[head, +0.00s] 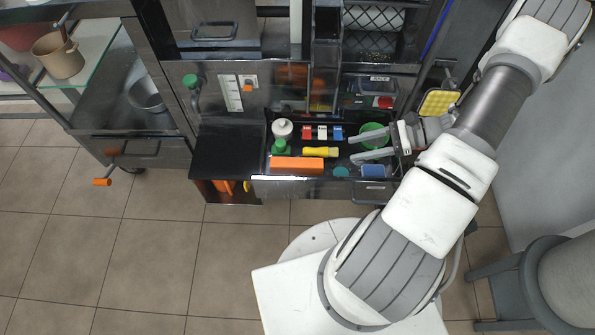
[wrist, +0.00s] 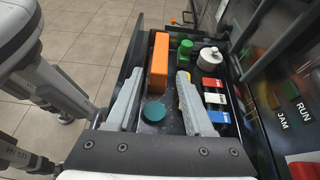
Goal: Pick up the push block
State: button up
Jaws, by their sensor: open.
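A long orange block (head: 297,165), which looks like the push block, lies at the front left of a dark tray. In the wrist view the orange block (wrist: 160,62) shows between and beyond my fingertips, with its near end facing me. My gripper (head: 352,148) is open and empty over the right part of the tray, its fingers pointing left toward the block and apart from it. In the wrist view the two fingers of my gripper (wrist: 160,73) are spread wide. The right finger hides part of a yellow item (head: 320,152).
The tray also holds a green bottle (head: 279,147), a white container (head: 282,128), a teal disc (head: 341,171), a blue item (head: 372,171), and red, white and blue pieces (head: 322,132). A green round item (head: 374,133) is beside my gripper. The press panel rises behind the tray.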

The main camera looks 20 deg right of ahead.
jog(key=f, duration=0.1)
jog(key=b, duration=0.3)
send_near(301, 162)
jog(key=shift+m, duration=0.3)
jog(key=x, duration=0.5)
jog(key=shift+a+r, duration=0.2)
jog(key=shift+a, duration=0.15)
jog(key=b+x, duration=0.1)
jog(key=x, duration=0.1)
jog(key=b+x, duration=0.1)
jog(key=x, duration=0.2)
jog(key=shift+w+d+f, duration=0.1)
jog(key=shift+f, duration=0.2)
grip_shut()
